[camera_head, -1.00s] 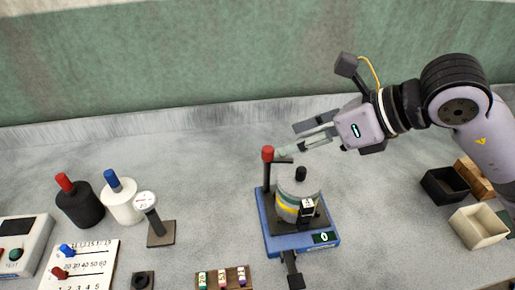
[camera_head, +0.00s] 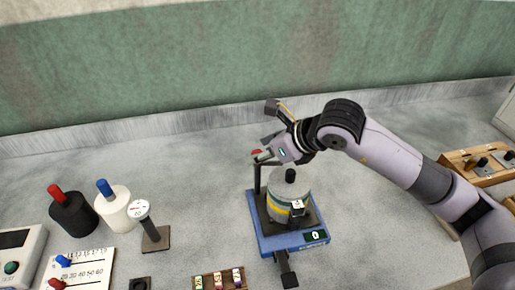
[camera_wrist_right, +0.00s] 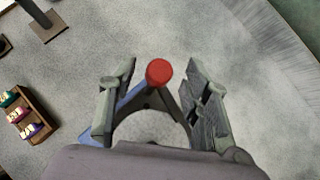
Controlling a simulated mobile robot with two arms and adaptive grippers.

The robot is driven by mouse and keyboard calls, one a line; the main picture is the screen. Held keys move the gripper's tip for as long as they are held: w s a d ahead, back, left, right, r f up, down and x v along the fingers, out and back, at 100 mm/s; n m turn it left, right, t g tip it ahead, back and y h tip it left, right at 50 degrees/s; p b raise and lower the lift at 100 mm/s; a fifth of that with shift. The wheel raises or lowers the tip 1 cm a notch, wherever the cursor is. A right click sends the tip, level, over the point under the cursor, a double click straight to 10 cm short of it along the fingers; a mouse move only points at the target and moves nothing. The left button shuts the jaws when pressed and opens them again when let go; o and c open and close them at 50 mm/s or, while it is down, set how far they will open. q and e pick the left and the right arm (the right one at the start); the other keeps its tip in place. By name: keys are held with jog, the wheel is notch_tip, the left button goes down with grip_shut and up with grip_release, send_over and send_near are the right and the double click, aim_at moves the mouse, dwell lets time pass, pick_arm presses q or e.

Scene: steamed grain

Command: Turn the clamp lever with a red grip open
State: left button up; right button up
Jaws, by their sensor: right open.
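The clamp lever's red grip (camera_head: 256,153) tops a dark upright post on the blue clamp base (camera_head: 262,243). A grey pot with a yellow band (camera_head: 277,210) and a dark knob stands on that base, beside the post. My right gripper (camera_head: 262,158) is at the height of the red grip, its body just right of it. In the right wrist view the red grip (camera_wrist_right: 159,72) lies between the two open fingers of my right gripper (camera_wrist_right: 160,85), with gaps visible on both sides. My left gripper is not in view.
A black bottle (camera_head: 72,212), a white bottle (camera_head: 115,208) and a dial gauge on a stand (camera_head: 149,228) stand to the left. A small rack of coloured vials (camera_head: 220,281) is at the front. A wooden tray (camera_head: 483,165) is at the right. Behind the clamp the bench is clear.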

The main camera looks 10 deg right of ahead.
jog(key=shift+x, duration=1.25)
jog(key=shift+c, duration=0.4)
grip_shut()
